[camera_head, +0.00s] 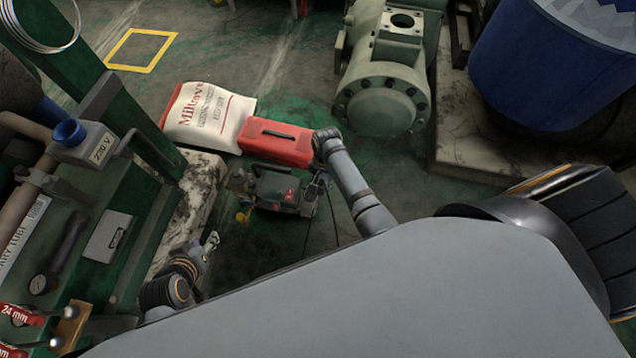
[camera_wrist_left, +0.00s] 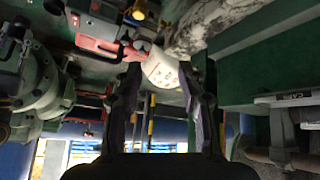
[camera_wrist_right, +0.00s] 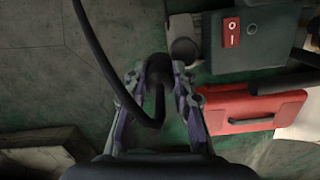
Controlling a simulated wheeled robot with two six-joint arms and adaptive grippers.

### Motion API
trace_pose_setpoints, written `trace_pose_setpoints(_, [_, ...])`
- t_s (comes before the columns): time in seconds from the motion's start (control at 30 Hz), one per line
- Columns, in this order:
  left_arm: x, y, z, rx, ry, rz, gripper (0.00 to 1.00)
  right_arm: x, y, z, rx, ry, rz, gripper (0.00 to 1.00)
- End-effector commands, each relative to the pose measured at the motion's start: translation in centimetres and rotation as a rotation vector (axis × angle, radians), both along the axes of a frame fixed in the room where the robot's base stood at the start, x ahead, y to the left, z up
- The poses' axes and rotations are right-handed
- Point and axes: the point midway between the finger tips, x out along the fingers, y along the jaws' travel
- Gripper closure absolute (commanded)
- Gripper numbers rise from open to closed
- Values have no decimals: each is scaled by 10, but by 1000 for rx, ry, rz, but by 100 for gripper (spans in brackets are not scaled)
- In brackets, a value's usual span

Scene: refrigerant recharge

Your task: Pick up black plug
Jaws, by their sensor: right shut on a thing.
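The black plug (camera_wrist_right: 158,68) sits between the fingertips of my right gripper (camera_wrist_right: 158,84) in the right wrist view, with a thick black cable looping from it. My right gripper is shut on the plug, close beside the grey machine (camera_wrist_right: 250,40) with its red switch plate. In the head view my right gripper (camera_head: 321,178) is at the right side of this machine (camera_head: 278,188), and the plug is too small to make out. My left gripper (camera_head: 209,243) hangs left of the machine. Its fingers are apart and empty in the left wrist view (camera_wrist_left: 160,72).
A red case (camera_head: 275,142) and a white printed sack (camera_head: 208,115) lie behind the machine. A green compressor (camera_head: 384,90) stands at the back, a blue drum (camera_head: 550,60) at the right. A green bench (camera_head: 130,245) bounds the left. Open floor lies behind.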

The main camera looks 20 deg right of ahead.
Motion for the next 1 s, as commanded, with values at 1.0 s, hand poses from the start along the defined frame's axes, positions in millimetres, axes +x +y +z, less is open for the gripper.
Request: trace_pose_setpoints(1.0, [-54, 15, 28, 82, 434, -28, 60, -72, -62, 47, 1, -1, 0, 100])
